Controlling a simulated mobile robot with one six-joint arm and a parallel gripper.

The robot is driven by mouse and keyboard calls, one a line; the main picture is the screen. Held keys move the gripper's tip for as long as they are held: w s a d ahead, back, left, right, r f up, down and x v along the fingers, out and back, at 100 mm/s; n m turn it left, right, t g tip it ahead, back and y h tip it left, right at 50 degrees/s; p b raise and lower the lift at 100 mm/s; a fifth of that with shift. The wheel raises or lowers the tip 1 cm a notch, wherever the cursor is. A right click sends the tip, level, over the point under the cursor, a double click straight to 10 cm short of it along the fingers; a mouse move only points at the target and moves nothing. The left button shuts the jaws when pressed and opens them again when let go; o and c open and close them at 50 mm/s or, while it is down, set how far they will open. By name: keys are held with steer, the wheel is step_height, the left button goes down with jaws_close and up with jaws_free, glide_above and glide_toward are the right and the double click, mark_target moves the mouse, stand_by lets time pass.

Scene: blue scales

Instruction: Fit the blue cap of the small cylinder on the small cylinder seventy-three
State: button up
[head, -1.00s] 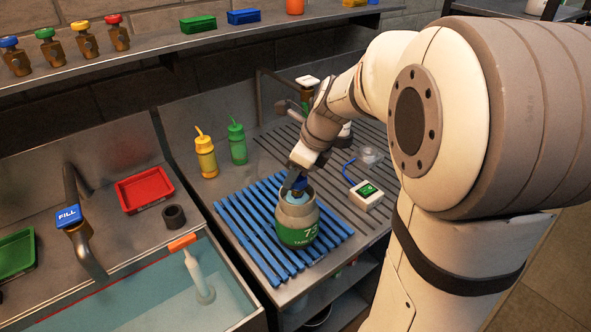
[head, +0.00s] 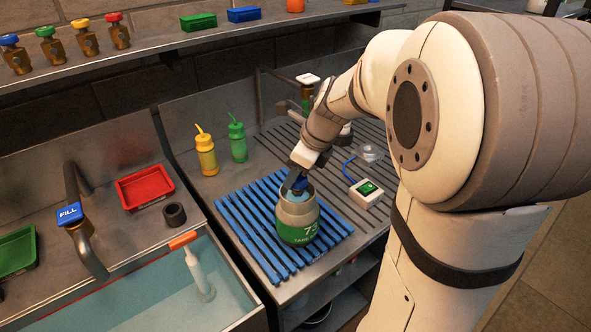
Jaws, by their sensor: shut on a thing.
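The small cylinder seventy-three (head: 298,219), grey with a green band marked 73, stands upright on the blue slatted rack (head: 240,235). My gripper (head: 297,184) points down at the top of the cylinder. It is shut on the blue cap (head: 298,183), which is at the cylinder's collar opening and is partly hidden by the fingers. I cannot tell whether the cap is seated on the valve or just above it.
A small white device with a green screen (head: 367,193) stands right of the rack. Yellow (head: 206,155) and green (head: 238,142) bottles stand behind. A water tank (head: 150,295) with an orange-handled tool lies left. A shelf above holds several valves.

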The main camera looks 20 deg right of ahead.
steer(key=shift+f+b, duration=0.8)
steer(key=shift+f, duration=0.7)
steer(key=o, duration=1)
steer(key=v, duration=0.7)
steer(key=shift+s+d+r, duration=0.1)
steer(key=shift+d+r, duration=0.05)
steer(key=shift+r, duration=0.2)
steer(key=s+a+f+n+h, duration=0.1)
steer(key=s+n, duration=0.4)
steer(key=n, duration=0.3)
steer(key=s+f+n+h, duration=0.1)
steer(key=s+f+n, duration=0.1)
steer(key=s+n, duration=0.4)
steer(key=s+a+f+n+h, duration=0.1)
steer(key=s+n, duration=0.4)
steer(key=n, duration=0.6)
steer(key=shift+s+a+f+n+h, duration=0.15)
steer(key=shift+a+f+n+h, duration=0.15)
steer(key=shift+f, duration=0.2)
